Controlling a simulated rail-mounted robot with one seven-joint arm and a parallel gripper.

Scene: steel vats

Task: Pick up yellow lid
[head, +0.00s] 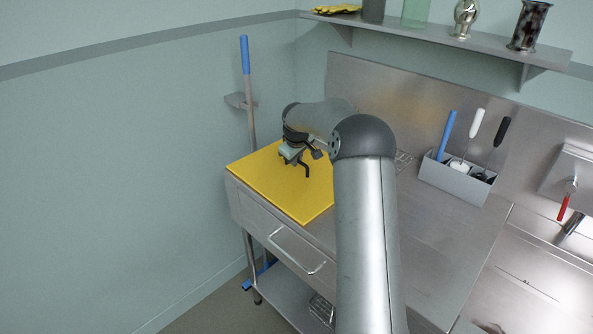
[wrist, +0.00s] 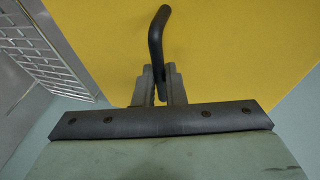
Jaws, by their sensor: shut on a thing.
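The yellow lid (head: 270,187) is a flat square panel at the left end of the steel counter in the head view. It fills much of the wrist view (wrist: 235,50). A bent black handle (wrist: 156,35) stands out from it. My gripper (wrist: 160,88) is shut on the lower end of this handle, with a finger on each side. In the head view my gripper (head: 300,162) is over the middle of the lid. My arm hides the lid's right part. I cannot tell whether the lid rests on the counter or is slightly raised.
A steel box (head: 458,180) with several handled tools stands at the counter's back. A wire rack (wrist: 48,45) lies beside the lid. A wall shelf (head: 480,40) holds several items above. A blue-topped pole (head: 247,80) leans at the left wall. The middle counter (head: 440,235) is clear.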

